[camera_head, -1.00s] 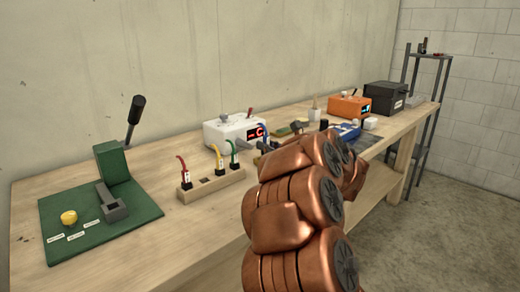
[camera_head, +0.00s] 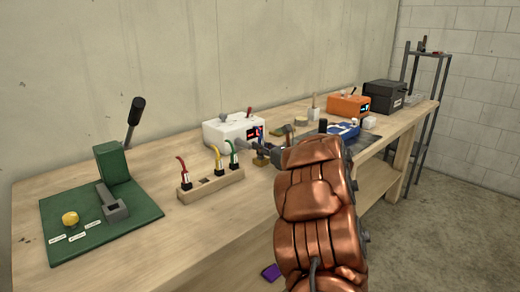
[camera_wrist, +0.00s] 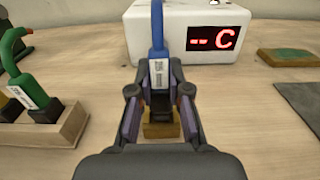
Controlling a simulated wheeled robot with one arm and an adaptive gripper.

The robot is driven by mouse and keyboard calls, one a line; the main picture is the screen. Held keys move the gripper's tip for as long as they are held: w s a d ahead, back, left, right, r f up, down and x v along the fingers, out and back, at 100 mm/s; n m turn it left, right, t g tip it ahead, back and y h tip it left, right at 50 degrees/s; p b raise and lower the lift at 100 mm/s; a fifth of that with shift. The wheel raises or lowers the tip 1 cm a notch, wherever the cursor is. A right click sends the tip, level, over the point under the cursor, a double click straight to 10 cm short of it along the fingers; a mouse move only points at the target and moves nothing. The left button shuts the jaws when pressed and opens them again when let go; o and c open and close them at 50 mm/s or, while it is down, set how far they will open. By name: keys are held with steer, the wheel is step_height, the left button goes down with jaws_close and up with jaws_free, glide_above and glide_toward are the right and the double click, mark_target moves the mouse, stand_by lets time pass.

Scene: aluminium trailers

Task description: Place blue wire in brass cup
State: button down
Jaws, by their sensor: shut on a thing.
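My gripper (camera_wrist: 160,103) is shut on the black, white-labelled plug of the blue wire (camera_wrist: 157,35). The blue wire stands up from the jaws in the wrist view. A square brass piece, apparently the brass cup (camera_wrist: 151,132), shows below and between the fingers, with the plug's lower end overlapping it. I cannot tell whether the plug is inside the cup or just above it. In the head view the cup (camera_head: 261,161) is small, beside my gripper (camera_head: 265,149) and right of the wire block; the plug is hard to make out there.
A wooden block (camera_head: 209,187) holds red, yellow and green wires, with an empty slot. A white box (camera_head: 226,134) with a red display stands behind the gripper. A green lever press (camera_head: 115,163) is at left. Orange (camera_head: 349,106) and black (camera_head: 384,95) boxes stand farther right.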

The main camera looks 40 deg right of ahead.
steer(key=shift+f, duration=0.4)
steer(key=shift+f+b, duration=0.2)
steer(key=shift+b, duration=0.1)
steer(key=c, duration=1.1)
jaws_free()
steer(key=shift+r, duration=0.2)
steer(key=shift+r+p, duration=0.15)
steer(key=shift+p, duration=0.35)
steer(key=s+b, duration=0.2)
steer(key=s, duration=1)
steer(key=shift+a, duration=0.15)
